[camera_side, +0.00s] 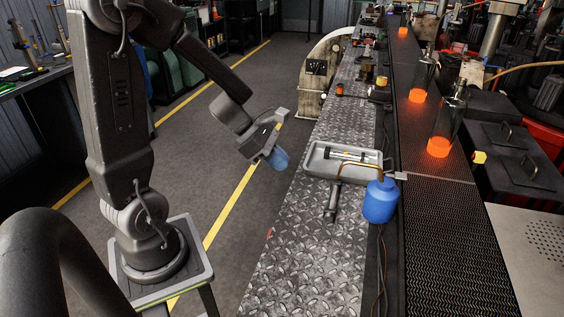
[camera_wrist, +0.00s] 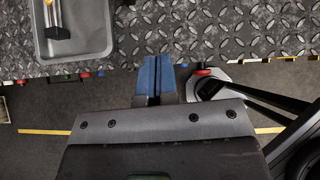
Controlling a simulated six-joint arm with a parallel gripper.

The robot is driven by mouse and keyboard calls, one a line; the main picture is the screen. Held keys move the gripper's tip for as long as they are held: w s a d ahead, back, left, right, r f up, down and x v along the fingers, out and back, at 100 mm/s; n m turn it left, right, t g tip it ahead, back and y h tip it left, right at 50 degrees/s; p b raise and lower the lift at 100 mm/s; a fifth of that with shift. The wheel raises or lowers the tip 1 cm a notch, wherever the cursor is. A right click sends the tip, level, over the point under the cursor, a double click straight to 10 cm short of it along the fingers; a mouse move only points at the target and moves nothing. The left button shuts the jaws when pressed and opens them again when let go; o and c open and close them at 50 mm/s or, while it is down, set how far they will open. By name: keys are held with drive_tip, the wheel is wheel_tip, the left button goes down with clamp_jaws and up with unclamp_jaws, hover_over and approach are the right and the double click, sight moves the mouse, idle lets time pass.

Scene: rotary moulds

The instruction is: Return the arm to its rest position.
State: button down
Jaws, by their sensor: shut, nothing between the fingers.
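My gripper (camera_side: 277,160) has blue fingers and hangs tilted downward in the side view. It is over the dark floor (camera_side: 262,200), just left of the tread-plate bench (camera_side: 300,250), and apart from it. In the wrist view my gripper (camera_wrist: 155,80) shows its two blue fingers side by side, closed together with nothing between them. My arm reaches from its pedestal at the left, bent at the elbow.
A grey tray (camera_side: 312,168) holding a tool sits on the bench, with a blue bottle (camera_side: 380,202) beside it. Floor around my gripper is clear.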

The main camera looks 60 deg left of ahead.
wheel_tip(320, 180, up, 12)
drive_tip(key=w+n+t+y, duration=0.2)
drive_tip(key=n+t+y, duration=0.55)
drive_tip(key=n, duration=1.85)
drive_tip(key=s+d+n+g+h, duration=0.1)
drive_tip(key=s+d+n+g, duration=0.7)
drive_tip(key=s+n, duration=0.5)
drive_tip(key=d+n, duration=0.2)
drive_tip(key=n, duration=0.3)
drive_tip(key=shift+s+d, duration=0.15)
drive_tip(key=shift+d, duration=0.25)
